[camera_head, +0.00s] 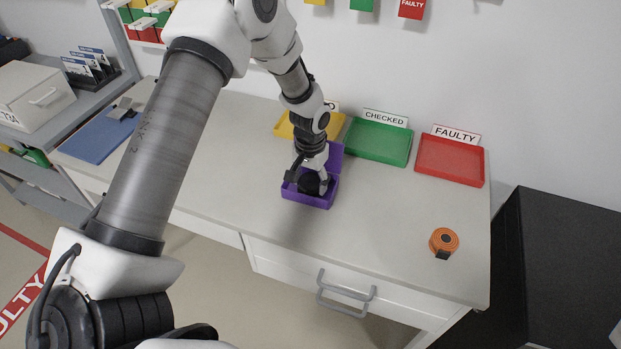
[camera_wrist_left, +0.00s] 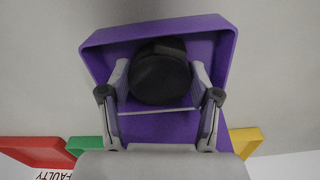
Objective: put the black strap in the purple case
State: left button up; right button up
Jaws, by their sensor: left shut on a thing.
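The purple case (camera_head: 325,201) stands open on the counter, its lid toward the wall. It also shows in the left wrist view (camera_wrist_left: 103,48). The black strap, a rolled round bundle (camera_wrist_left: 160,76), is between the fingers of my left gripper (camera_wrist_left: 162,82), which is shut on it. In the head view the strap (camera_head: 309,184) and my left gripper (camera_head: 314,184) are at the case's opening. I cannot tell whether the strap touches the case floor. My right gripper is not in view.
Behind the case are a yellow tray (camera_head: 283,128), a green tray (camera_head: 379,142) and a red tray (camera_head: 450,160). An orange strap roll (camera_head: 443,241) lies at the right. A blue mat (camera_head: 98,140) lies at the left. The counter between case and orange roll is clear.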

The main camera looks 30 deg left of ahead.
aim_at(311, 181)
pick_arm(q)
jog(key=shift+f, duration=0.25)
jog(key=o, duration=1.3)
jog(key=shift+r, duration=0.15)
notch_tip(311, 181, up, 12)
jog(key=b, duration=0.1)
